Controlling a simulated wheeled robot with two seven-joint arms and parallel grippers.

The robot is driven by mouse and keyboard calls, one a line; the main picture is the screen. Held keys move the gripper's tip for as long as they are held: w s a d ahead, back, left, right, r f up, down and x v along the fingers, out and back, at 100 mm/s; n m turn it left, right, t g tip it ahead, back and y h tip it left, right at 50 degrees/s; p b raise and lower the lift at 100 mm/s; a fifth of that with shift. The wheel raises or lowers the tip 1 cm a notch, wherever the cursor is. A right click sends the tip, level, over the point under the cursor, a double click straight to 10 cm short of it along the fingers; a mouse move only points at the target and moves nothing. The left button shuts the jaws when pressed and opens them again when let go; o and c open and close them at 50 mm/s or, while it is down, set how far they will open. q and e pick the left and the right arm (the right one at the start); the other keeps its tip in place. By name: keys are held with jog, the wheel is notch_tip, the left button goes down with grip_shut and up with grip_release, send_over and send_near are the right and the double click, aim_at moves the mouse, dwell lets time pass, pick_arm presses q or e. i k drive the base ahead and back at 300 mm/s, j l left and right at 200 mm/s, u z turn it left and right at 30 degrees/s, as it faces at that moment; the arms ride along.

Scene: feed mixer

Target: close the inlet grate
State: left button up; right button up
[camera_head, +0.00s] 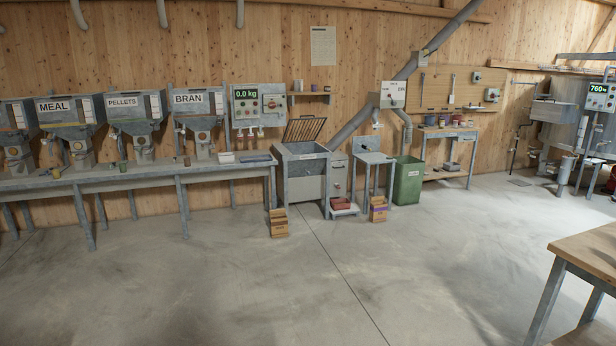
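The inlet grate (304,129) is a dark barred lid standing raised, tilted up from the top of a grey metal inlet box (305,178) at the wall, in the middle of the head view. The box's top opening shows below it. The grate's hinge is too small to make out. Neither of my grippers shows in the head view, and the box is some way off across the floor.
A long bench (130,178) with feed hoppers runs left of the box. A small stand (374,160) and a green bin (408,181) are to its right. Small cartons (278,223) stand on the floor before it. A wooden table (590,250) is at the near right. The middle floor is clear.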

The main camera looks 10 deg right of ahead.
aim_at(290, 121)
jog(key=i+l, duration=0.1)
jog(key=i, duration=3.25)
jog(key=i+l, duration=0.1)
jog(key=i, duration=3.25)
